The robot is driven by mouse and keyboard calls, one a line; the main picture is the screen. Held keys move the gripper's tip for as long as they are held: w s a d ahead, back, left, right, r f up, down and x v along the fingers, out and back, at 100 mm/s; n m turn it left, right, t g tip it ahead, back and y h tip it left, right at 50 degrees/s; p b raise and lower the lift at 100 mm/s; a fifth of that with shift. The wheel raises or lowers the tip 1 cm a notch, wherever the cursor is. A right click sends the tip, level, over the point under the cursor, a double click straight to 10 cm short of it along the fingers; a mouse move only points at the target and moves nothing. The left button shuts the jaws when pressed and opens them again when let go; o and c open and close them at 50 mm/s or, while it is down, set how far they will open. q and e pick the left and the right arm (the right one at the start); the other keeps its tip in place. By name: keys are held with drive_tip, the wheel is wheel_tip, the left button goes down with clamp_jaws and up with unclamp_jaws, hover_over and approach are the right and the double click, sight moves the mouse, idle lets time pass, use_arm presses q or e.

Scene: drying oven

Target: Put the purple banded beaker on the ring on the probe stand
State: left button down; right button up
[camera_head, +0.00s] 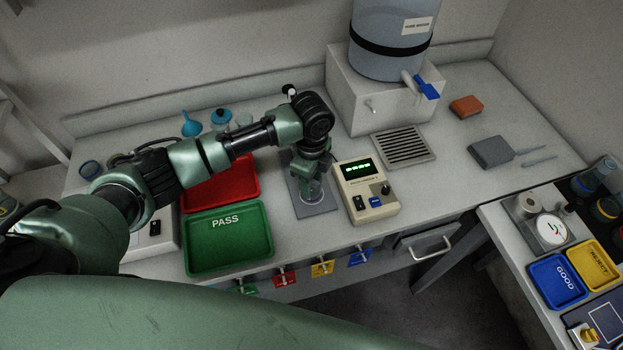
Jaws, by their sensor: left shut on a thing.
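My left gripper (309,172) points down over the grey base plate (318,209) of what looks like the probe stand, just left of the beige meter. It is shut on a small clear glass vessel (309,192), which looks like the beaker. The vessel is upright, above or on the plate; I cannot tell whether it touches anything. Its purple band cannot be made out. My wrist hides the ring and most of the stand. My right gripper is out of view.
The beige meter (368,191) with a lit green display stands close on the right. The green PASS tray (227,265) and red tray (245,182) lie to the left. A drain grille (403,146) and water container (390,62) are behind. The right side bench has several small items.

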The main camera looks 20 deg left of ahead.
use_arm(q)
drive_tip(key=c, duration=0.7)
unclamp_jaws()
drive_tip(key=shift+f, duration=0.1)
drive_tip(key=shift+c, duration=0.2)
wheel_tip(320, 180, up, 12)
drive_tip(key=b, duration=0.2)
drive_tip(key=shift+r, duration=0.2)
